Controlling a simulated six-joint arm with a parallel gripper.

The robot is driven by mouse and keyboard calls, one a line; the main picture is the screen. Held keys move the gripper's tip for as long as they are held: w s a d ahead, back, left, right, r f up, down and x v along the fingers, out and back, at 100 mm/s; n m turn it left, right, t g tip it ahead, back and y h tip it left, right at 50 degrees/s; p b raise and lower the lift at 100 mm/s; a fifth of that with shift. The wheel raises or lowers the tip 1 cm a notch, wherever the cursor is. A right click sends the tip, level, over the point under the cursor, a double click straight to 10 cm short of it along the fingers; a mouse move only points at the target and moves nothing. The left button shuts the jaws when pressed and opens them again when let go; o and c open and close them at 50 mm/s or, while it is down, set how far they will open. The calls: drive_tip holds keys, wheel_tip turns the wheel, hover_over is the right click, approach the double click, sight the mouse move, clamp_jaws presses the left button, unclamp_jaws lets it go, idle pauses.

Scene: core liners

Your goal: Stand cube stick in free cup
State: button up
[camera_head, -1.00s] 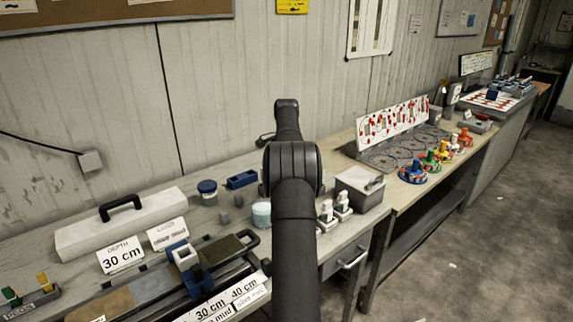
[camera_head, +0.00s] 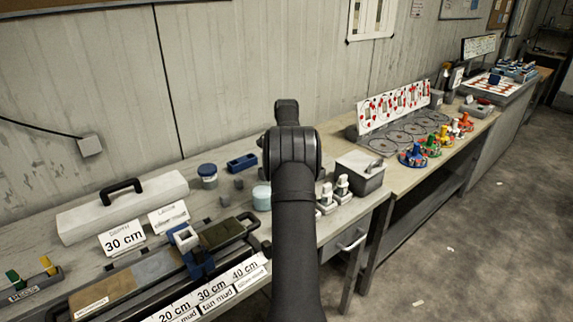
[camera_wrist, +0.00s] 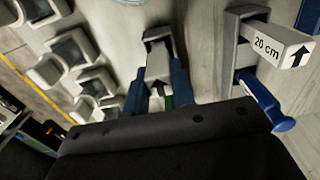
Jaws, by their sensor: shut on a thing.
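In the wrist view my gripper (camera_wrist: 160,96) shows as two blue fingers in front of its dark body. It is shut on a pale grey block-like stick (camera_wrist: 159,64) with a dark arrow mark, and a bit of green shows low between the fingers. Several white square cup-like pieces (camera_wrist: 76,46) with dark insides stand at the left; I cannot tell which one is free. In the head view my arm hides the gripper and the stick.
A grey holder (camera_wrist: 237,48) with a "20 cm" block (camera_wrist: 280,45) and a blue handle (camera_wrist: 266,104) is right of my gripper. In the head view a grey box (camera_head: 358,174), a blue-lidded jar (camera_head: 208,176) and a long white case (camera_head: 122,207) stand on the bench.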

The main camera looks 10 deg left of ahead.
drive_tip(key=o, duration=1)
drive_tip(key=shift+c, duration=0.2)
drive_tip(key=shift+r, duration=0.1)
drive_tip(key=shift+r, duration=3.4)
wheel_tip(320, 180, down, 7)
drive_tip(key=shift+r, duration=0.25)
